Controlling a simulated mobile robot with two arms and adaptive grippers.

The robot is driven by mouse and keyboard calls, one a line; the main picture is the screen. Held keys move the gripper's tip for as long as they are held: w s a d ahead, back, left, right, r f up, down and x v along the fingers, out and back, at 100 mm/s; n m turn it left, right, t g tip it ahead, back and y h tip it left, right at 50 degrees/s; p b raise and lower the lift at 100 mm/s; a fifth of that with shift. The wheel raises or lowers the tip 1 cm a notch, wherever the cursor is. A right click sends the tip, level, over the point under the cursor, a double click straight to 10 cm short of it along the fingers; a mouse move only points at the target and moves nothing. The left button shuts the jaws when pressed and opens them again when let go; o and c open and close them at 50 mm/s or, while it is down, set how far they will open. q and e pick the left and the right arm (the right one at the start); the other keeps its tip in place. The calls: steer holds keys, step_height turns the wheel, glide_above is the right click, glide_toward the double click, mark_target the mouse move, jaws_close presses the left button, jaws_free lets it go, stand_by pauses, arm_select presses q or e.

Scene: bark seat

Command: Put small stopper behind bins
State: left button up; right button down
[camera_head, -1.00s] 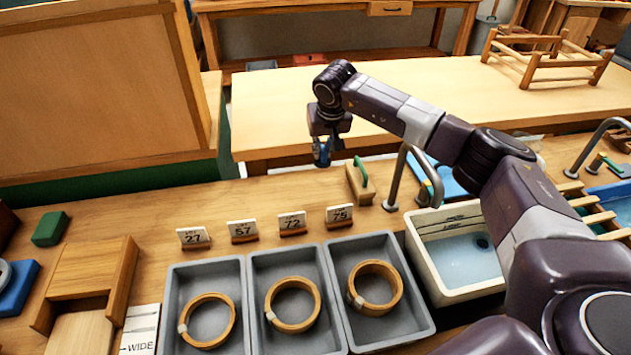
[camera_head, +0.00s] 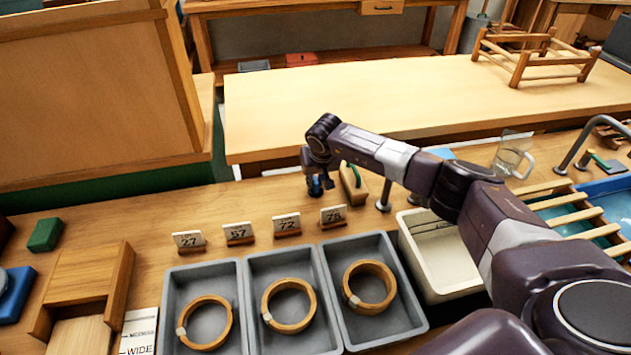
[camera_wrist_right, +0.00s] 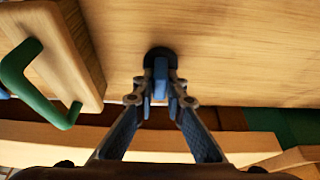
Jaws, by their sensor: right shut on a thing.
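Three grey bins (camera_head: 246,315) stand side by side on the bench, each with a bark ring in it. My right gripper (camera_head: 316,190) is low over the bench, behind the bins and the number cards, just left of a wooden block with a green handle. In the right wrist view my right gripper (camera_wrist_right: 160,88) is shut on the small stopper (camera_wrist_right: 160,53), which shows a dark round end and a blue part between the fingers. The stopper is at or just above the bench top; I cannot tell if it touches. My left gripper is not in view.
Number cards (camera_head: 287,225) stand in a row behind the bins. The green-handled block (camera_head: 354,184) is close beside my right gripper; it also shows in the right wrist view (camera_wrist_right: 60,65). A white basin (camera_head: 440,258) is right of the bins.

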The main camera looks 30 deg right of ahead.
steer(key=shift+f, duration=0.15)
steer(key=c, duration=2)
jaws_free()
steer(key=shift+o, duration=0.2)
steer(key=shift+r, duration=0.5)
steer(key=b+v, duration=0.1)
steer(key=v, duration=1)
steer(key=shift+s+r, duration=0.2)
